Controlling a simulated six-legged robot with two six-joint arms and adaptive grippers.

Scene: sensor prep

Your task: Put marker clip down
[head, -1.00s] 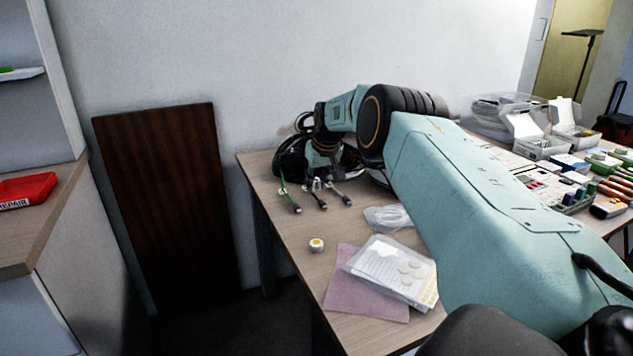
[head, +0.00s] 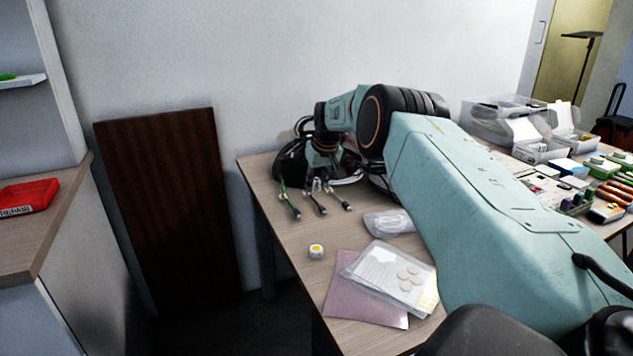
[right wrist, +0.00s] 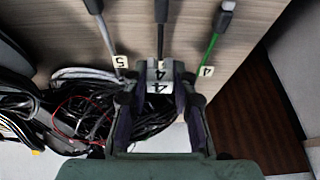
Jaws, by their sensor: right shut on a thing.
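The white marker clip (right wrist: 158,76) with a black 4 is between the fingers of my right gripper (right wrist: 157,104) in the right wrist view. The gripper is shut on it. The clip is at the end of the middle grey cable (right wrist: 161,12); whether it is clipped around that cable I cannot tell. A clip marked 5 (right wrist: 120,63) is on the left cable. Another clip marked 4 (right wrist: 206,72) is on the green cable (right wrist: 212,48). In the head view my right gripper (head: 317,172) is low over the far-left part of the table, small and partly hidden. My left gripper is not in view.
Tangled black cables (right wrist: 90,105) lie beside the gripper. Clear tabletop lies between cables and box.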

